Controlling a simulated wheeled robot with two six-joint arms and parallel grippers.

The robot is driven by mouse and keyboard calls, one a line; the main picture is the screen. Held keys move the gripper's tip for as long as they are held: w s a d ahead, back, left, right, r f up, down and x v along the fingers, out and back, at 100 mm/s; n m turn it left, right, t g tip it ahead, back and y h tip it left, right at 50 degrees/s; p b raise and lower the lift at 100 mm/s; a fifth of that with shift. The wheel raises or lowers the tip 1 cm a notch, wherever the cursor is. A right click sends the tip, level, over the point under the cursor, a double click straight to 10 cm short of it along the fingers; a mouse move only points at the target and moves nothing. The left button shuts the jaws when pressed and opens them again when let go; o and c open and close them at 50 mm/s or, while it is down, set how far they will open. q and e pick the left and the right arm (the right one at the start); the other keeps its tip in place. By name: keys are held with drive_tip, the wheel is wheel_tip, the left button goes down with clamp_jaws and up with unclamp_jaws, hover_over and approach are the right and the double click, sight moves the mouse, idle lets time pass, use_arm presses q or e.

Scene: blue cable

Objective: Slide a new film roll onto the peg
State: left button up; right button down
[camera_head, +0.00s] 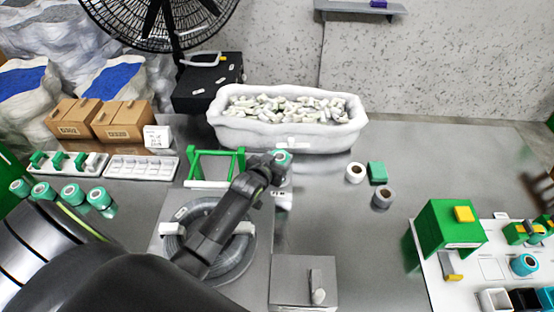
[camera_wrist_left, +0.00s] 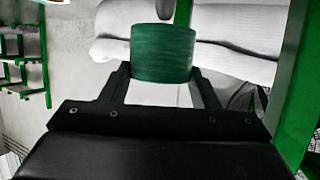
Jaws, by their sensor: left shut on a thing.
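My left gripper (camera_head: 270,163) is shut on a teal-green film roll (camera_head: 283,156), at the middle of the table in front of the white tub. In the left wrist view the roll (camera_wrist_left: 162,52) sits between the two fingers of the left gripper (camera_wrist_left: 162,84), and its side faces the camera. A green frame stand (camera_head: 217,165) is just left of the gripper in the head view. I cannot make out the peg with certainty. More teal rolls (camera_head: 72,194) stand in a row at the far left. My right gripper is not in view.
A white tub (camera_head: 290,140) of small pieces stands behind the gripper. A grey cable coil (camera_head: 185,240) lies under my left arm. A white roll (camera_head: 355,173), a grey roll (camera_head: 382,197) and a green block (camera_head: 377,173) stand right. The table's right-centre is clear before a white board (camera_head: 440,290).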

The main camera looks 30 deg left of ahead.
use_arm(q)
drive_tip(key=shift+r, duration=0.1)
idle(0.4)
drive_tip(key=shift+f, duration=0.55)
drive_tip(key=shift+f+b, duration=0.55)
drive_tip(key=shift+f, duration=0.15)
drive_tip(key=shift+f+b, duration=0.6)
drive_tip(key=shift+f, duration=0.4)
idle(0.7)
drive_tip(key=o, duration=0.7)
drive_tip(key=shift+o, duration=0.6)
drive_tip(key=o, duration=0.5)
